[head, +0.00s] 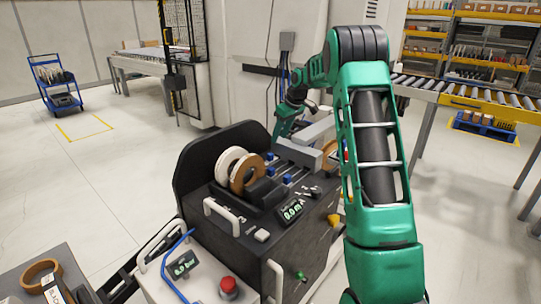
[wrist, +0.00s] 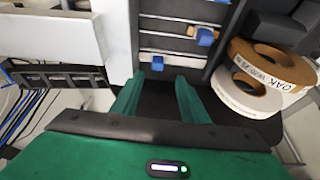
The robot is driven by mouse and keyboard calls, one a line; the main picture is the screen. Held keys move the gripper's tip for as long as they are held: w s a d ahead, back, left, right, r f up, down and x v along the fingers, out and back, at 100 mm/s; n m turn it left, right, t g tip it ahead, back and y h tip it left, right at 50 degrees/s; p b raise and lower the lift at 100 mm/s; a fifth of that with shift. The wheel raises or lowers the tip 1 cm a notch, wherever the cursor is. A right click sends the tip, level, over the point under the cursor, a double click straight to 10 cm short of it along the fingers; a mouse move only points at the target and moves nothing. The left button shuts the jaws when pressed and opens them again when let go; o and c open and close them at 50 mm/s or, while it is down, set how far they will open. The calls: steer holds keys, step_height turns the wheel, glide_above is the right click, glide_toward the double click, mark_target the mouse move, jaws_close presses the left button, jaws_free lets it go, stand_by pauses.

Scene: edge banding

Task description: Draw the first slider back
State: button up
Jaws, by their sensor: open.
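My gripper (wrist: 160,80) is open, its two green fingers apart in the wrist view. A blue slider knob (wrist: 157,63) on a metal rail lies just beyond the fingertips, in line with the gap; I cannot tell whether they touch it. A second blue knob (wrist: 206,37) sits further along and to the right, on another rail. In the head view, blue sliders (head: 287,178) sit on parallel rails on top of the dark machine (head: 255,235), right of the rolls. I cannot tell which is the first. The fingers are not clearly visible there.
A white roll (wrist: 245,97) and a brown oak roll (wrist: 262,75) stand close to the right of the fingers. A light grey block (head: 300,153) lies beside the rails. A pale panel (wrist: 50,40) is at the left in the wrist view, with cables below.

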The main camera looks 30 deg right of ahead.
mark_target(271, 154)
steer(key=x, duration=0.7)
steer(key=w+x, duration=0.1)
steer(key=x, duration=0.3)
steer(key=shift+w+d+f, duration=0.1)
steer(key=shift+f, duration=0.1)
jaws_close()
